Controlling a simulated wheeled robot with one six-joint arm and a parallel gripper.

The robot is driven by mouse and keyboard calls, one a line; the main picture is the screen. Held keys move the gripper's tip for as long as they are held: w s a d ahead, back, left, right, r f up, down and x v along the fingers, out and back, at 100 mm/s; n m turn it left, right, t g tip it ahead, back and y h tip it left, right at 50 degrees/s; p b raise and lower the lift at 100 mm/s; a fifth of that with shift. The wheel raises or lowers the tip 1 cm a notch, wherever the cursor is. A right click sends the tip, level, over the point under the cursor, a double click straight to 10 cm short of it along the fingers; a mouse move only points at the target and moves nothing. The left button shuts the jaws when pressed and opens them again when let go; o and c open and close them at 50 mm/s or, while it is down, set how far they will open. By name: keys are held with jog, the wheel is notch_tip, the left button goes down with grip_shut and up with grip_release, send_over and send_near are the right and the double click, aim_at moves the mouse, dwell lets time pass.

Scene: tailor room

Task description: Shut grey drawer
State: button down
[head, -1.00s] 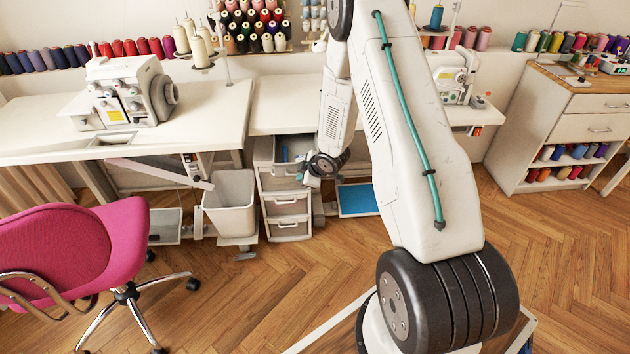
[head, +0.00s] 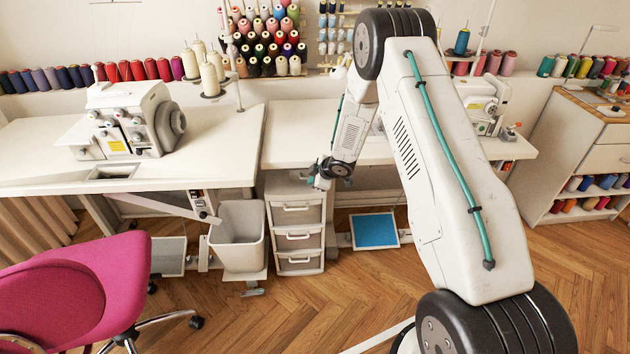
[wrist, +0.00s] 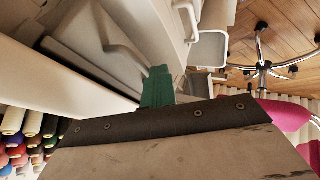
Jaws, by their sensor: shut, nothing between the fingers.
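The small drawer unit (head: 325,238) stands under the edge of the table, with three pale grey drawers. Its top drawer (head: 296,213) looks flush with the two drawers below it, and its inside no longer shows. My gripper (head: 315,180) is shut and empty, just in front of the unit's upper right, near the table edge. In the wrist view, the green fingertips of my gripper (wrist: 158,84) are together beside a drawer front with a pale handle (wrist: 126,56). I cannot tell whether they touch it.
A grey waste bin (head: 238,236) stands left of the unit. A blue-topped pedal (head: 374,230) lies on the floor to the right. The white table (head: 300,140) overhangs the unit. A pink chair (head: 90,285) is at the left. The wood floor in front is clear.

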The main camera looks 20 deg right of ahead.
jog(key=shift+w+d, duration=0.15)
jog(key=shift+d, duration=0.15)
